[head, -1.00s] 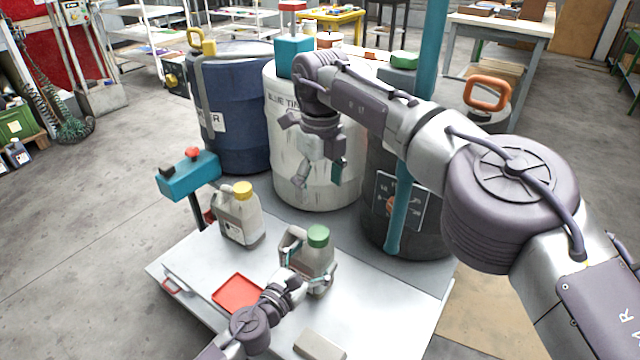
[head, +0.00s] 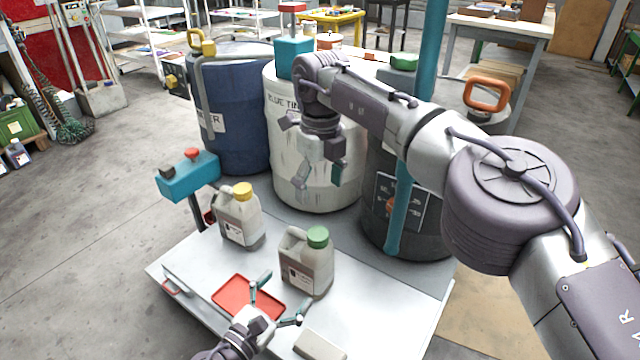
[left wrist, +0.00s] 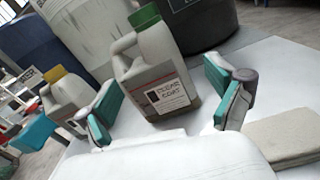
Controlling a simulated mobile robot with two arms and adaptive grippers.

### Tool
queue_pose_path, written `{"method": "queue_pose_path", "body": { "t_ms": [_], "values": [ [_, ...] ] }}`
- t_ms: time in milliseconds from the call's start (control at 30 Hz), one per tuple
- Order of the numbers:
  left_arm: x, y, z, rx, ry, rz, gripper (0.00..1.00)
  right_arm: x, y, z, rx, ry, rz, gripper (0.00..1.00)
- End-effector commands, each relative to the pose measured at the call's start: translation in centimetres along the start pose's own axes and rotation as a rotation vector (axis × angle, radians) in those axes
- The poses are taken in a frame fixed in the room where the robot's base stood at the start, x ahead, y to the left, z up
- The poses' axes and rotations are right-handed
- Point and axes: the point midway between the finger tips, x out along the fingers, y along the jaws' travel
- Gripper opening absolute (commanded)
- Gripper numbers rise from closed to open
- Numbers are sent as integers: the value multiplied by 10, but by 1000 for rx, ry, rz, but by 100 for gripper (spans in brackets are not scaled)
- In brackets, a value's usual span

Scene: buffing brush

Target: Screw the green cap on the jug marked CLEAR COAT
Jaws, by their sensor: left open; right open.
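The jug marked CLEAR COAT (head: 306,272) stands upright on the white bench, and its label reads in the left wrist view (left wrist: 165,95). The green cap (head: 317,236) sits on its neck; how tightly it is screwed I cannot tell. My left gripper (head: 276,297) is open and empty in front of the jug, apart from it. In the left wrist view its fingers (left wrist: 160,110) spread on both sides of the jug's image. My right gripper (head: 318,172) is open and empty, hanging in front of the white drum, above and behind the jug.
A yellow-capped jug (head: 239,218) stands to the left. A red tray (head: 233,290) and a beige block (head: 320,345) lie on the bench (head: 385,305). Blue (head: 232,120), white (head: 290,185) and dark (head: 385,235) drums stand behind. A teal post (head: 432,45) rises at the dark drum.

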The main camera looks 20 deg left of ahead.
Motion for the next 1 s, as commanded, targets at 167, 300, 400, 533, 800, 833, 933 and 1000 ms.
{"method": "queue_pose_path", "body": {
  "t_ms": [167,300,400,533,800,833,933,1000],
  "values": [
    [-17,0,0,-1,0,0,93,0,0,0,0,0,0,77],
    [-20,0,0,1,-1,0,93,0,0,0,0,0,0,77],
    [-19,0,0,1,-1,0,93,0,0,0,0,0,0,77],
    [-19,0,0,0,-1,0,93,0,0,0,0,0,0,77],
    [-21,14,7,-153,-10,81,93,50,59,23,-60,-112,221,77],
    [-22,19,8,-197,-13,105,93,59,76,29,-69,-146,283,77],
    [-26,35,13,-382,-26,198,93,81,146,48,-68,-291,545,77],
    [-31,48,14,-545,-38,277,93,77,196,60,-19,-421,771,77]
  ]
}}
